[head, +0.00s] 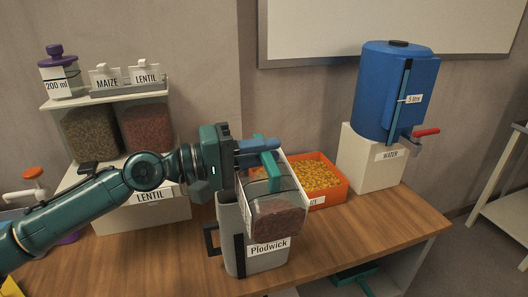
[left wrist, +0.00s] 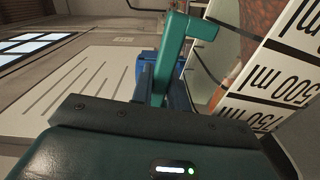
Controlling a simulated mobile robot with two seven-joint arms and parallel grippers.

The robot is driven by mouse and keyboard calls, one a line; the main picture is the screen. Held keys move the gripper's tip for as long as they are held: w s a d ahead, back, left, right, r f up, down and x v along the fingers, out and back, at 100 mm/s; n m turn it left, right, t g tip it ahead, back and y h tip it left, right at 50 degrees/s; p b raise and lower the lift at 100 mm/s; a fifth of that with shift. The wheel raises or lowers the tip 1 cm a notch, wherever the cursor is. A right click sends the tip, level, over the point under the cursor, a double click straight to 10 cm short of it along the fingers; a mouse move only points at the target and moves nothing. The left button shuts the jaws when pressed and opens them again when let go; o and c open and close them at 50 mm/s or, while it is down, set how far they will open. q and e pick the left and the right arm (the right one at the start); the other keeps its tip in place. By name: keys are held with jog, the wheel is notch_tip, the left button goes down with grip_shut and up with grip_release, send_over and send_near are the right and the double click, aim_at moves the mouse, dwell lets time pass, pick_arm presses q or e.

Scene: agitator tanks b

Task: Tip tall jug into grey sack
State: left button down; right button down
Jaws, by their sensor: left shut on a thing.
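The tall jug (head: 278,216) is clear, with a teal handle and reddish-brown grain in its lower end. My left gripper (head: 261,147) is shut on the handle, which also shows in the left wrist view (left wrist: 170,62). There, a white volume scale on the jug (left wrist: 262,112) runs slantwise across the picture. The grey sack (head: 232,222), labelled "Plodwick", stands on the table, with the jug above and in front of part of it. The jug hides much of the sack's mouth. I cannot tell whether any grain is leaving the jug. My right gripper is out of view.
An orange tray of yellow grain (head: 341,186) sits behind the jug. A blue water tank (head: 378,90) stands on a white block at the right. Lentil and maize dispensers (head: 148,128) stand at the left. The table's front right is clear.

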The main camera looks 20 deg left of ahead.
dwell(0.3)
pick_arm(q)
jog(key=shift+w+a+f+n+b, duration=0.2)
jog(key=shift+w+f+n+b, duration=0.1)
jog(key=shift+f+n, duration=0.1)
jog(key=shift+w+a, duration=0.1)
jog(key=shift+w, duration=0.05)
dwell(0.3)
jog(key=shift+w+a+f+n, duration=0.4)
jog(key=shift+w+n, duration=0.1)
jog(key=shift+n, duration=0.2)
jog(key=shift+r, duration=0.1)
jog(key=shift+w+a+r+n+p, duration=0.2)
jog(key=shift+w+a+n+p, duration=0.1)
jog(key=shift+w+n, duration=0.25)
jog(key=shift+r, duration=0.1)
